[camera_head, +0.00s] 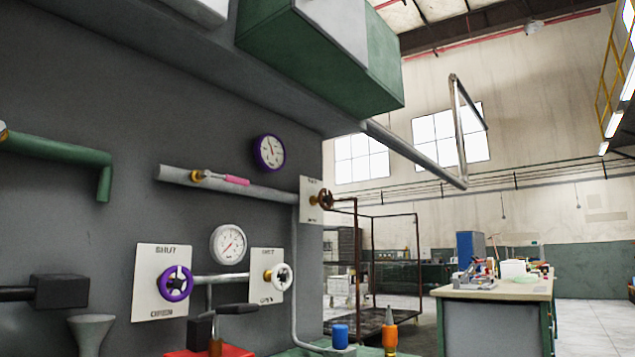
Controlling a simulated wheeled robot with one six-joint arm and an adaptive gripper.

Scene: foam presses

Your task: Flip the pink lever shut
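The pink lever (236,180) is a short handle on a brass valve body (199,176). It sits on a grey horizontal pipe (270,192) that runs along the dark grey machine wall. The lever points right from the brass body and lies roughly in line with the pipe. Nothing touches it or covers it. My gripper is not in view, so its place relative to the lever does not show.
A purple-rimmed gauge (270,152) is above the pipe. A purple handwheel (175,283), white handwheel (279,277) and brown handwheel (324,200) are nearby. A green pipe (60,152) juts out at left. A workbench (494,290) stands at right.

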